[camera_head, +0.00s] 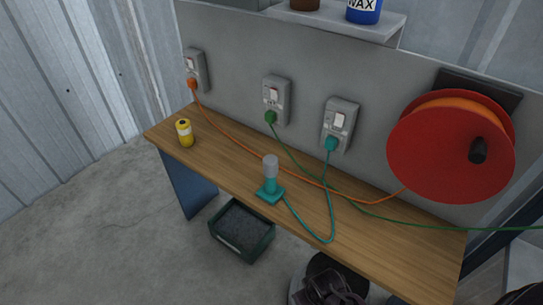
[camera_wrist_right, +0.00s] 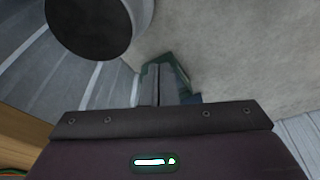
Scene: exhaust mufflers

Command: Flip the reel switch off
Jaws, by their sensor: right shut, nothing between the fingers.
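The red reel (camera_head: 440,150) is mounted on the grey panel at the right, with orange cable wound on it. Its orange cable (camera_head: 233,136) runs left over the bench to an orange plug (camera_head: 192,84) in the leftmost socket. That socket's white switch (camera_head: 191,64) sits above the plug; its exact position is too small to tell. My right gripper (camera_wrist_right: 157,72) is shut and empty in the right wrist view, pointing over the concrete floor and away from the sockets. My left gripper is not in view.
The middle socket (camera_head: 276,98) holds a green plug and the right socket (camera_head: 340,122) a teal plug. A yellow can (camera_head: 185,133) and a teal lamp-like device (camera_head: 270,182) stand on the wooden bench (camera_head: 380,240). A dark crate (camera_head: 242,231) is on the floor.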

